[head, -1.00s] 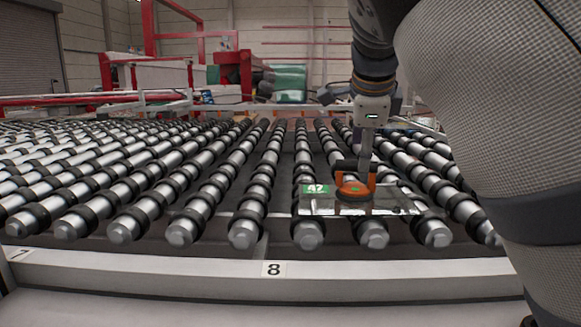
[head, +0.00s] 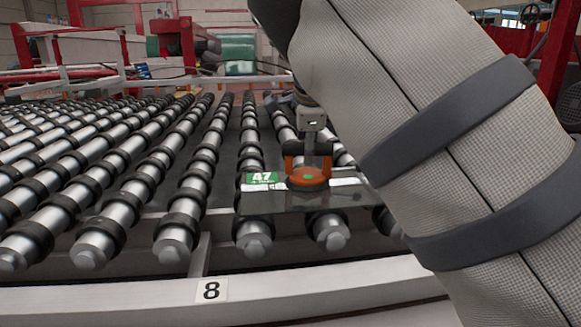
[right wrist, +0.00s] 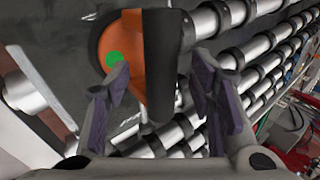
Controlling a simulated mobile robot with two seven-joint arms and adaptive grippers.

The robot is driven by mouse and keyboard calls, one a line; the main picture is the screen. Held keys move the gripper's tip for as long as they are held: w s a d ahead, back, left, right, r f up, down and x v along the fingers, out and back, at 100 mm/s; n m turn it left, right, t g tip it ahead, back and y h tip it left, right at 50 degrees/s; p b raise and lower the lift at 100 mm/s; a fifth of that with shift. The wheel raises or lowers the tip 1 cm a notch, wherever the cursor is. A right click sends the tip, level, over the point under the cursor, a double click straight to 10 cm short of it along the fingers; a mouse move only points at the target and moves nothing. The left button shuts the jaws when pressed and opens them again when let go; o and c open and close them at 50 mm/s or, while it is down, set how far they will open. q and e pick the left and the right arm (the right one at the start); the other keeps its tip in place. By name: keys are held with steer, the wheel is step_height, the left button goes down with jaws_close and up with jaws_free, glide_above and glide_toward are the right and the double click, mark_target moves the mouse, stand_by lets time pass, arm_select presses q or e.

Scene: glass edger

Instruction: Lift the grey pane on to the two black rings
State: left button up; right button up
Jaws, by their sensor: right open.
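The grey pane (head: 280,203) is a clear glassy sheet with a green "47" label, lying over the front ends of the rollers. An orange suction lifter (head: 308,182) with a black grip sits on it. Many black rings (head: 185,206) ring the rollers; I cannot tell which two are meant. My right gripper (head: 309,152) points down at the lifter's handle. In the right wrist view its fingers (right wrist: 160,82) are open, one on each side of the lifter's grip (right wrist: 160,50). Whether they touch it is unclear. My left gripper is out of view.
A pale front rail (head: 120,305) with a white "8" tag (head: 211,290) runs along the near edge. Rows of silver rollers (head: 100,237) extend back and left. Red frames (head: 130,45) stand behind. My right arm covers much of the right side.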

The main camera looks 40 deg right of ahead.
steer(key=x, duration=0.2)
steer(key=shift+w+d+f, duration=0.15)
steer(key=shift+f, duration=0.05)
jaws_close()
steer(key=shift+r, duration=0.2)
